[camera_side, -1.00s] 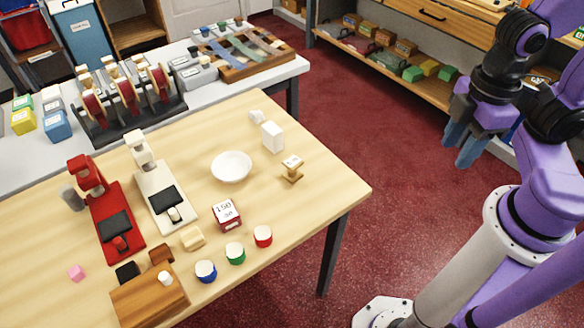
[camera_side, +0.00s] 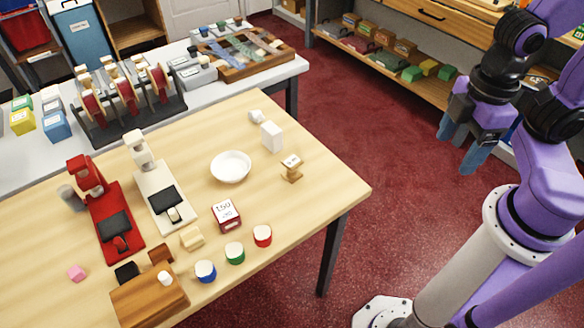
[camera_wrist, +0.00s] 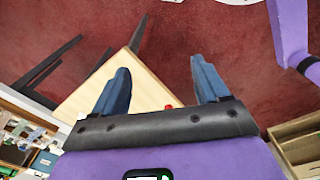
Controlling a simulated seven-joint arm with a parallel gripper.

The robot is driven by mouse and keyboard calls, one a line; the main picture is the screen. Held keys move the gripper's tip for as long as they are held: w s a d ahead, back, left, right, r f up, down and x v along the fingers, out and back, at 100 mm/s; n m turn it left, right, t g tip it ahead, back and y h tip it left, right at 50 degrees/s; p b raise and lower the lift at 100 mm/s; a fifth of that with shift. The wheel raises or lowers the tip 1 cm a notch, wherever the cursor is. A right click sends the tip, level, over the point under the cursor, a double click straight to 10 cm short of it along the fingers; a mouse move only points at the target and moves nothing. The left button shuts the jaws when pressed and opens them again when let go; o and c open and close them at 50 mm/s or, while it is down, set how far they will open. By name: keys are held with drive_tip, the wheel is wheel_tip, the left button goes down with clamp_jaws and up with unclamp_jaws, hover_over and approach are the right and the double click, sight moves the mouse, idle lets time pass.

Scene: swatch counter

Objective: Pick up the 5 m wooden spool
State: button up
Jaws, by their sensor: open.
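A small wooden spool (camera_side: 291,169) with a pale labelled top stands upright near the right side of the wooden table (camera_side: 325,190). Its label is too small to read. My gripper (camera_side: 461,143) hangs over the red floor, well to the right of the table and apart from the spool. Its two blue fingers are spread with nothing between them. The wrist view shows the open fingers (camera_wrist: 160,72) with a table corner behind them; I cannot make out the spool there.
A white bowl (camera_side: 231,167), a white block (camera_side: 271,136) and a red-and-white box (camera_side: 226,215) stand near the spool. Red, green and blue round pots line the front edge. Red (camera_side: 117,225) and white (camera_side: 163,195) machines stand farther left. Table around the spool is clear.

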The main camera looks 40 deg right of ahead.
sight(296, 163)
drive_tip(key=w+f+n+t+h, duration=0.6)
drive_tip(key=w+n+t+h, duration=0.15)
drive_tip(key=w+n, duration=0.4)
drive_tip(key=w+a+f+n+t+y, duration=0.2)
drive_tip(key=a+f+n+t+y, duration=0.55)
drive_tip(key=a+n, duration=0.5)
drive_tip(key=shift+n+g+y, duration=0.5)
drive_tip(key=shift+g+y, duration=0.3)
drive_tip(key=shift+g, duration=0.1)
drive_tip(key=x, duration=0.8)
drive_tip(key=d+f+x, duration=0.1)
drive_tip(key=x, duration=0.3)
drive_tip(key=shift+f+x, duration=0.15)
drive_tip(key=shift+x, duration=0.8)
drive_tip(key=shift+f+x, duration=0.2)
drive_tip(key=shift+x, duration=0.75)
drive_tip(key=shift+w+a+f, duration=0.15)
drive_tip(key=shift+w+f, duration=0.1)
drive_tip(key=shift+w, duration=0.25)
